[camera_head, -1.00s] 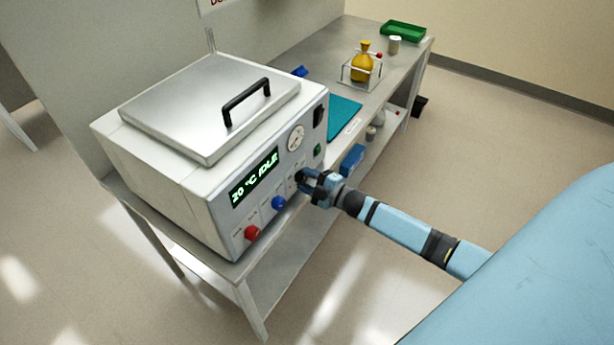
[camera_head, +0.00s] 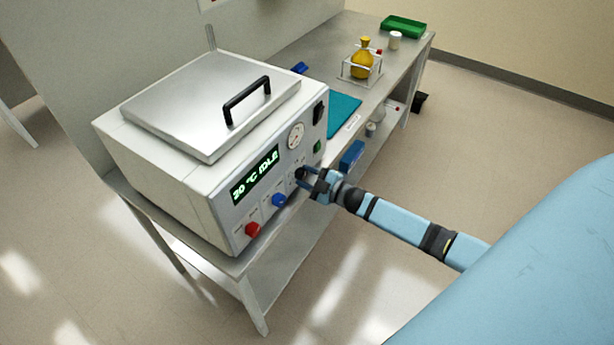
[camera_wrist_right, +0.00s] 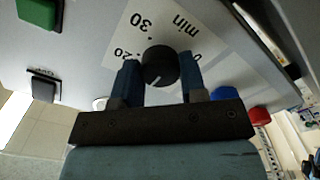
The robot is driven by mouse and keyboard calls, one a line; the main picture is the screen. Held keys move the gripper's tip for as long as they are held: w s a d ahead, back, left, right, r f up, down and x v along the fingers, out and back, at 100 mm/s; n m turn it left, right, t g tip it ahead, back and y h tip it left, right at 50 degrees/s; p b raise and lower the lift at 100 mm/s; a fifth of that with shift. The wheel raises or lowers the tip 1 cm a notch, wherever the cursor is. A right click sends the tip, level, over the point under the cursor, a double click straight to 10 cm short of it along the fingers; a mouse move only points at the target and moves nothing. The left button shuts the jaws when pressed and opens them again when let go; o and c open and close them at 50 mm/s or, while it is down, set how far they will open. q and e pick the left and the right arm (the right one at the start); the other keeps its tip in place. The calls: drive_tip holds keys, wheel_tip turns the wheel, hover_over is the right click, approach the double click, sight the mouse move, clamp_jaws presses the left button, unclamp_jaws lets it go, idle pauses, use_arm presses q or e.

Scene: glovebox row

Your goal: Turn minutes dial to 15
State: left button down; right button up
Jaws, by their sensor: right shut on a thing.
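The minutes dial is a small black round knob (camera_wrist_right: 158,66) on a white scale plate (camera_wrist_right: 185,35) marked "min", with 30 and 20 readable in the right wrist view. A white pointer line shows on the knob's lower edge in that view. The knob also shows as a dark spot (camera_head: 299,172) on the machine's front panel in the head view. My right gripper (camera_wrist_right: 160,82) has its two blue fingers on either side of the knob, shut on it. In the head view the right gripper (camera_head: 309,178) partly covers the dial area. My left gripper is not in view.
The white machine (camera_head: 160,175) has a lid handle (camera_head: 246,100), a display (camera_head: 255,175) reading "20 °C IDLE", a blue knob (camera_head: 278,200), a red knob (camera_head: 252,230) and a gauge (camera_head: 296,136). A yellow flask (camera_head: 362,65) stands farther back. The floor at right is open.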

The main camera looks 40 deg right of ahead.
drive_tip(key=o, duration=0.9)
drive_tip(key=shift+o, duration=0.2)
drive_tip(key=b+v, duration=0.1)
drive_tip(key=v, duration=1.2)
drive_tip(key=shift+s+d, duration=0.2)
drive_tip(key=shift+s, duration=0.15)
drive_tip(key=s+a+r+m+g+h+p, duration=0.1)
drive_tip(key=s+a+m+g+p, duration=0.1)
drive_tip(key=s+a+m+p, duration=0.2)
drive_tip(key=s+a+r+m+g+h+p, duration=0.2)
drive_tip(key=s+a+m, duration=0.4)
drive_tip(key=a, duration=1.2)
drive_tip(key=s+g+p, duration=0.1)
drive_tip(key=s, duration=0.3)
drive_tip(key=shift+a+r+g+h+p, duration=0.2)
drive_tip(key=shift+g+h+p, duration=0.1)
drive_tip(key=shift+p, duration=0.1)
